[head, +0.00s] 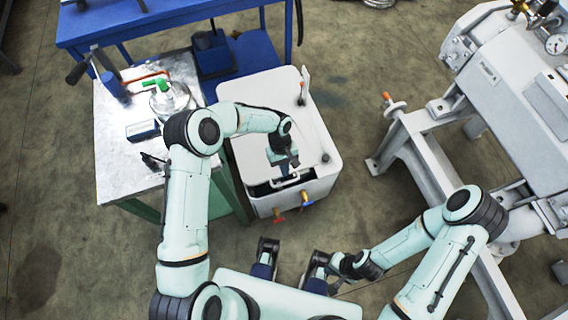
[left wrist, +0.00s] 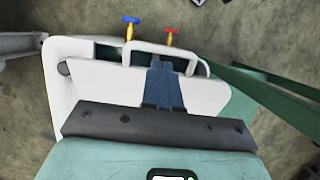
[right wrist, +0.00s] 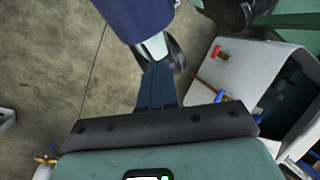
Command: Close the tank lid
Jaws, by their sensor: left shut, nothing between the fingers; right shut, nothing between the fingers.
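The white tank (head: 322,185) stands in the middle of the head view, with its white lid (head: 262,122) lying over most of its top. A dark gap shows along the front edge by the lid's handle (head: 289,181). The left wrist view shows the lid (left wrist: 102,82), the handle (left wrist: 137,47) and the dark gap too. My left gripper (left wrist: 160,62) is shut and empty, over the lid with its tips close to the handle; I cannot tell whether they touch. My right gripper (right wrist: 157,65) is shut and empty, away from the lid, near the tank's front.
Valves with red (head: 279,215) and blue (head: 306,200) handles stick out of the tank's front. A metal-topped table (head: 115,170) with glassware stands close at its left. A blue bench (head: 150,30) is behind. A large grey machine (head: 500,90) stands right, with bare floor between.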

